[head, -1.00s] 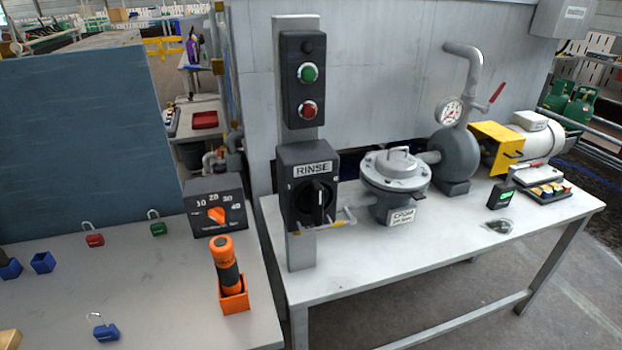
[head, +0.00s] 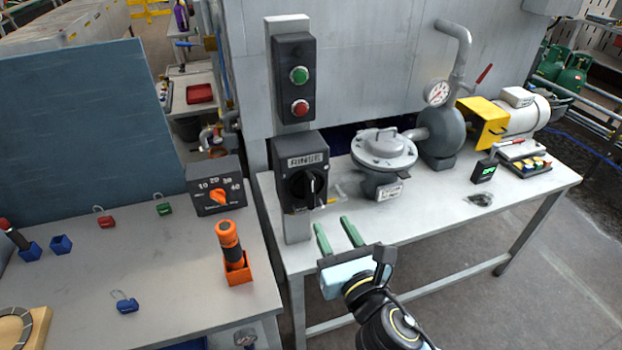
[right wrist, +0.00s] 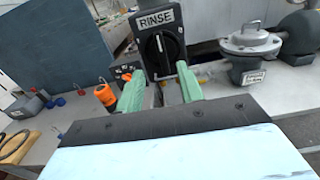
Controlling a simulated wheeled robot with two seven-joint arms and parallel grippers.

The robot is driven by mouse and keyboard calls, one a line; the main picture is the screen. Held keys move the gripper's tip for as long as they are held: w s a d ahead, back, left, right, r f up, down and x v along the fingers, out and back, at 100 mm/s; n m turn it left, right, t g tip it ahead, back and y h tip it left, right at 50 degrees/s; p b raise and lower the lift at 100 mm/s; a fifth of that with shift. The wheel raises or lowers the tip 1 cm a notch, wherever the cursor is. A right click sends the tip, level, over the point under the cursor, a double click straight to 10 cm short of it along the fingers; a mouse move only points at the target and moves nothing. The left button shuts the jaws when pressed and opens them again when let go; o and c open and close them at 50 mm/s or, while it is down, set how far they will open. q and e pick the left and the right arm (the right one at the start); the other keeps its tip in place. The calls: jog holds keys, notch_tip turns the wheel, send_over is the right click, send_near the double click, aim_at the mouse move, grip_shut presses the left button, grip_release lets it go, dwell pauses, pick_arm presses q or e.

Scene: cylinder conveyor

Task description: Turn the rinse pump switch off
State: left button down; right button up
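The rinse pump switch (head: 309,188) is a black rotary knob on a dark box labelled RINSE (head: 299,166), fixed to a grey post. Its white pointer line looks about upright. In the right wrist view the knob (right wrist: 159,50) shows beyond the fingertips, also with its line about upright. My right gripper (head: 334,230) has two green fingers, spread apart with nothing between them. It is below and in front of the switch box, not touching it. In the right wrist view the open fingers (right wrist: 164,88) point toward the box. My left gripper is not in view.
A post box with a green button (head: 299,75) and a red button (head: 300,107) stands above the switch. A grey filter housing (head: 384,150) and pump (head: 440,137) stand to the right. A dial box (head: 215,187) and orange flashlight (head: 229,243) stand to the left.

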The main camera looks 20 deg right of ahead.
aim_at(312, 187)
jog(key=w, duration=0.9)
jog(key=w+p, duration=0.1)
jog(key=w, duration=0.3)
jog(key=shift+w+a+r, duration=0.15)
jog(key=shift+a+r, duration=0.1)
grip_shut()
